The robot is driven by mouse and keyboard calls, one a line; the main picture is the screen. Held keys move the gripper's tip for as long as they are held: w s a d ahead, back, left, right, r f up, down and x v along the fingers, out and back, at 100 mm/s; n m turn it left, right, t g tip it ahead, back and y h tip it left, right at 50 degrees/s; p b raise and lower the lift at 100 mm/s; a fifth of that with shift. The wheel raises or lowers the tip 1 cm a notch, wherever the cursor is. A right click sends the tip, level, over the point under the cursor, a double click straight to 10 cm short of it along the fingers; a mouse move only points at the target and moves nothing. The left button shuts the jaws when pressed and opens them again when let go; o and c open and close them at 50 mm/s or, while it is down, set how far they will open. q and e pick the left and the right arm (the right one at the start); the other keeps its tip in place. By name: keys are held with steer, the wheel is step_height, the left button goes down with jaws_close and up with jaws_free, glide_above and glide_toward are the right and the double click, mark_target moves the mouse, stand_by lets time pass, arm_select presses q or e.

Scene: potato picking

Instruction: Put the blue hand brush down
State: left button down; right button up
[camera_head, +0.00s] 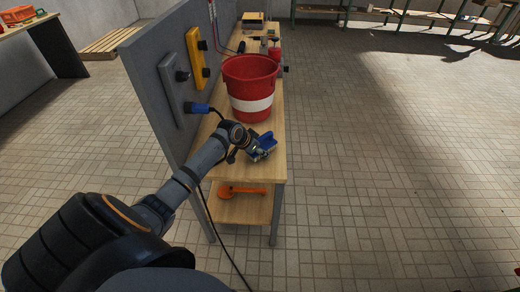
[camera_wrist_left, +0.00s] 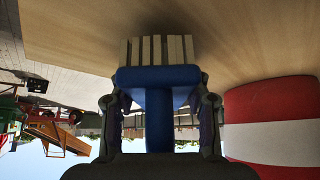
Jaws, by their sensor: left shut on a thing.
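The blue hand brush (camera_head: 264,144) is in my left gripper (camera_head: 254,149), over the near end of the wooden workbench top (camera_head: 271,124). In the left wrist view the brush (camera_wrist_left: 158,76) has a blue back and handle and pale bristles pointing at the wood. The left fingers (camera_wrist_left: 160,108) are shut on its handle from both sides. I cannot tell whether the bristles touch the wood. My right gripper is not in view.
A red bucket with a white band (camera_head: 250,78) stands on the bench just behind the brush. A grey upright panel (camera_head: 160,45) borders the bench's left side. An orange tool (camera_head: 243,190) lies on the lower shelf. Tiled floor is clear to the right.

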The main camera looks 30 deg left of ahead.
arm_select(q)
steer(key=c, duration=0.6)
jaws_free()
steer(key=shift+f, duration=0.1)
steer(key=shift+c, duration=0.2)
steer(key=p+v, duration=0.2)
steer(key=v, duration=1.1)
steer(key=shift+w+r, duration=0.25)
steer(key=shift+d, duration=0.1)
